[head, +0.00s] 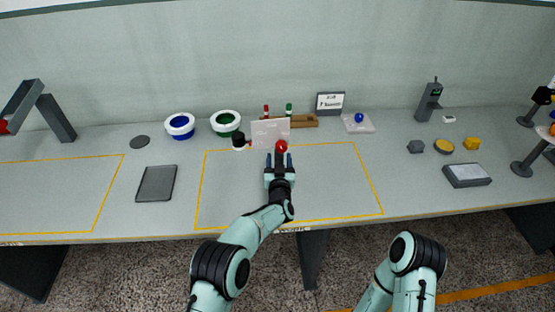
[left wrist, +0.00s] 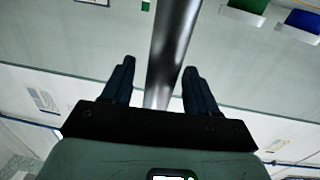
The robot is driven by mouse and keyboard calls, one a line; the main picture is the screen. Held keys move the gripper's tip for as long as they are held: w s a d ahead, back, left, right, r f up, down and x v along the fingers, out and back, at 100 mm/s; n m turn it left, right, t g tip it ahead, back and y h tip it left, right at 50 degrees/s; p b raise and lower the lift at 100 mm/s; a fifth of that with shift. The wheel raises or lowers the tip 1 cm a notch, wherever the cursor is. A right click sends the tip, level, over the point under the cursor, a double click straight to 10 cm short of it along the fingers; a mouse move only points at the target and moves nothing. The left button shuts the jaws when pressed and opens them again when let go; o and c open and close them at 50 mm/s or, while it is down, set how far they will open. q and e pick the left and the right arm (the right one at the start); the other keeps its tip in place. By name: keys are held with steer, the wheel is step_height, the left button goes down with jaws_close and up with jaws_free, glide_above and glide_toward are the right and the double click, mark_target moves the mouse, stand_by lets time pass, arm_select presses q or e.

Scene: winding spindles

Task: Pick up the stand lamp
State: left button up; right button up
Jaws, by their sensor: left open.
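My left gripper (head: 281,158) is over the middle of the table, inside the yellow outlined area, and is open. A red round head (head: 281,146) shows just beyond its fingertips; it appears to be the top of the stand lamp. In the left wrist view a shiny grey metal pole (left wrist: 173,50), apparently the lamp's stand, runs between the two open fingers (left wrist: 157,85), with gaps showing on both sides. The lamp's base is hidden. My right arm shows at the lower right of the head view, but its gripper is not in view.
A dark tablet (head: 156,183) lies to the left. A grey box (head: 466,175) and small blocks lie right. The front table area is clear.

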mark_target(279, 138)
arm_select(q)
jaws_close()
step_height(279, 138, up, 10)
steer(key=shift+f, duration=0.25)
step_height(279, 138, up, 9)
steer(key=shift+r+p, duration=0.2)
steer(key=shift+p, duration=0.65)
steer(key=shift+r, duration=0.65)
arm_select(e)
steer(key=shift+w+r, duration=0.45)
steer(key=shift+r, duration=0.2)
steer(key=shift+w+r, duration=0.4)
steer(key=shift+r, duration=0.2)
arm_select(q)
steer(key=shift+s+f+b, duration=0.1)
steer(key=shift+f+b, duration=0.4)
steer(key=shift+f, duration=1.05)
steer(key=shift+f+b, duration=1.55)
steer(key=shift+f, duration=1.95)
steer(key=shift+f+b, duration=2.4)
steer(key=shift+f, duration=1.95)
arm_select(e)
steer(key=s+f, duration=0.5)
steer(key=f, duration=0.5)
steer(key=shift+f, duration=0.2)
